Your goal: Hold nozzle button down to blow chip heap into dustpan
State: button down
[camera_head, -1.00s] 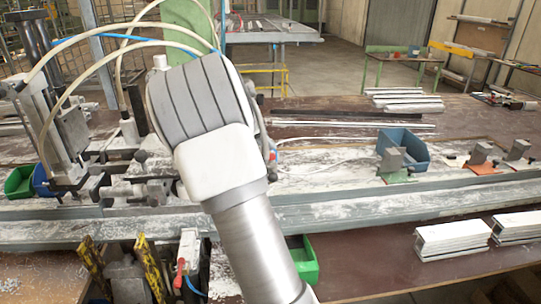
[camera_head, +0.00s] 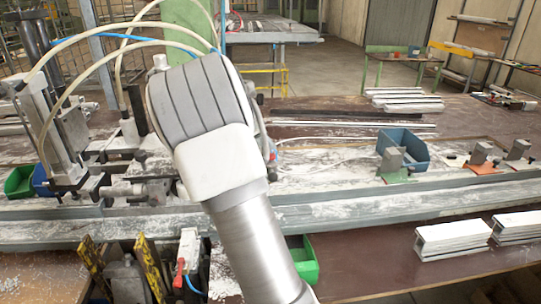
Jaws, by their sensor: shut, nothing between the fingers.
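My arm (camera_head: 240,225) crosses the middle of the view, and its rounded grey and white joint hides what lies behind it. My gripper does not show. A red-handled fitting with a blue hose (camera_head: 181,272) stands at the front edge, left of my arm; I cannot tell whether it is the nozzle. White chips (camera_head: 222,275) lie beside it, partly hidden by my arm. More pale chips (camera_head: 35,287) are scattered on a brown board at the lower left. I cannot make out a dustpan or the nozzle's button.
A clamp machine (camera_head: 60,125) with hoses stands at the left. A green bin (camera_head: 304,262) sits right of my arm. A blue bin (camera_head: 408,150) and small clamps (camera_head: 482,155) stand on the dusty bench. White profiles (camera_head: 452,238) lie at the right front.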

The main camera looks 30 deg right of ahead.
jog(key=shift+f+b, duration=0.4)
jog(key=shift+b, duration=0.05)
jog(key=shift+f+b, duration=0.6)
dwell(1.4)
jog(key=shift+r, duration=0.1)
dwell(2.0)
jog(key=shift+r+p, duration=0.55)
jog(key=shift+r, duration=0.4)
jog(key=shift+r, duration=0.1)
jog(key=shift+r+p, duration=1.5)
jog(key=shift+r, duration=0.95)
